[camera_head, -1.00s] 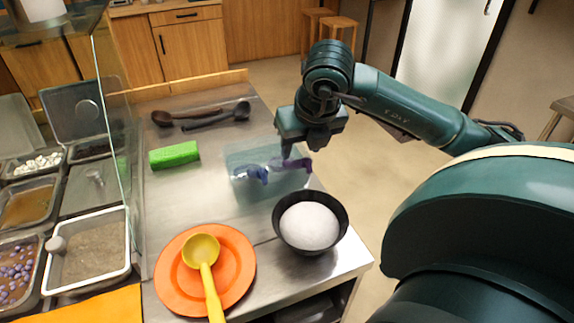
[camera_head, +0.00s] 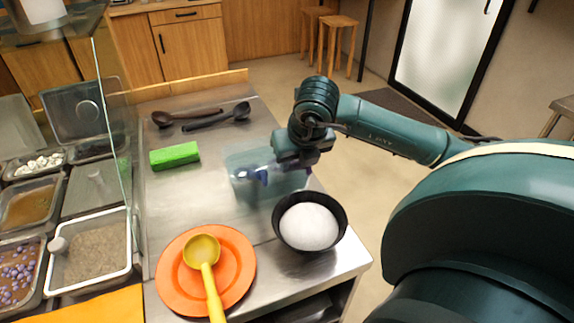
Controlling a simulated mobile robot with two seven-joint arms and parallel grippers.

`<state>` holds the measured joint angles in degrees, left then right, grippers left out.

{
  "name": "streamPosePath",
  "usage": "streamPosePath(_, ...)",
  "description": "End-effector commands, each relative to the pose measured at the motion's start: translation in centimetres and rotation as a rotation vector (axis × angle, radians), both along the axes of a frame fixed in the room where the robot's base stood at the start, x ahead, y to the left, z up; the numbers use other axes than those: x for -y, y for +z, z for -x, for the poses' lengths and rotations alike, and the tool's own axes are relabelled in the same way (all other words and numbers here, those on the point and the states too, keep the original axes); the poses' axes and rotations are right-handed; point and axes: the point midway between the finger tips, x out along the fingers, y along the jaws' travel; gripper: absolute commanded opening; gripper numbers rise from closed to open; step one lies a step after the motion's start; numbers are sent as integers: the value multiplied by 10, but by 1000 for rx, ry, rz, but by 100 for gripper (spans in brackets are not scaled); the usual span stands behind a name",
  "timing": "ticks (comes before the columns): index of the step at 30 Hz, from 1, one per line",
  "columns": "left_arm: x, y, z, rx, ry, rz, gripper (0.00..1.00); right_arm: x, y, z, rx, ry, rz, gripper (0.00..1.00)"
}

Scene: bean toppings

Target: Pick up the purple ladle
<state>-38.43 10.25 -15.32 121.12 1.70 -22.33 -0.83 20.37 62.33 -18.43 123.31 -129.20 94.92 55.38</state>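A clear, bluish see-through container (camera_head: 238,158) stands on the counter, right of the green block. A dark blue ladle (camera_head: 246,174) shows inside it on the left. My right gripper (camera_head: 284,176) is low over the container's right part, its fingers reaching down into it. The fingertips are hard to make out, so I cannot tell whether they are open or shut on anything. The purple ladle is hidden, or nearly so, behind my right gripper. My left gripper is not in view.
A black bowl of white grains (camera_head: 310,226) stands close in front of the container. A yellow ladle (camera_head: 205,262) rests on an orange plate (camera_head: 168,274). A green block (camera_head: 174,155) and two dark ladles (camera_head: 205,123) lie farther back. A glass guard (camera_head: 118,130) stands left.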

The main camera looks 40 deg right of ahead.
Motion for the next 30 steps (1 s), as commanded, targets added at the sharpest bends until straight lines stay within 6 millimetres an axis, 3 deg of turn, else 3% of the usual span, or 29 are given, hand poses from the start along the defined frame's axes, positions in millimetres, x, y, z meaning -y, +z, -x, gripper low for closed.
streamPosePath(12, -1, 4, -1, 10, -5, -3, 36, 0, 0, 0, 0, 0, 0, 0)
streamPosePath(23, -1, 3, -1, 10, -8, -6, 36, 0, 6, 0, 2, -1, 0, 0)
streamPosePath(30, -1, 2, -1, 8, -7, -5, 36, 0, 39, -1, 7, -1, 1, 0)
